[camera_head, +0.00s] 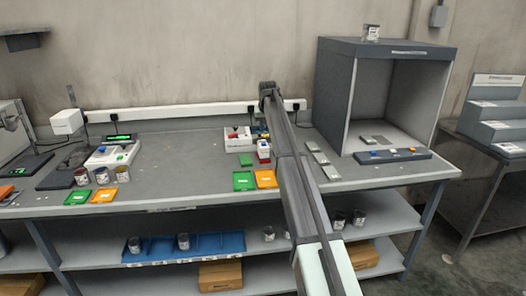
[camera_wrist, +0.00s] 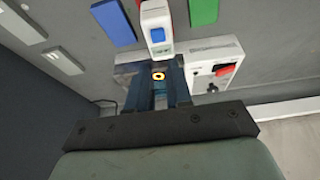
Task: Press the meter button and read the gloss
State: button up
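A small white handheld instrument with a blue face (camera_wrist: 155,22) lies ahead of my fingers in the wrist view; it looks like the meter. In the head view it appears as a red, white and blue block (camera_head: 263,154) near the middle of the bench. I cannot tell whether the ring belongs to the meter, or whether the fingertips touch anything. No held object shows. The finger gap is unclear. No gloss reading is legible.
A white unit with a red part (camera_wrist: 213,72) stands right of my fingers in the wrist view. Green (camera_head: 243,181) and orange (camera_head: 266,179) panels lie in front. Grey plates (camera_head: 318,158) and an open booth (camera_head: 385,100) stand to the right.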

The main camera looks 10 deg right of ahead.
grip_shut()
dwell(0.9)
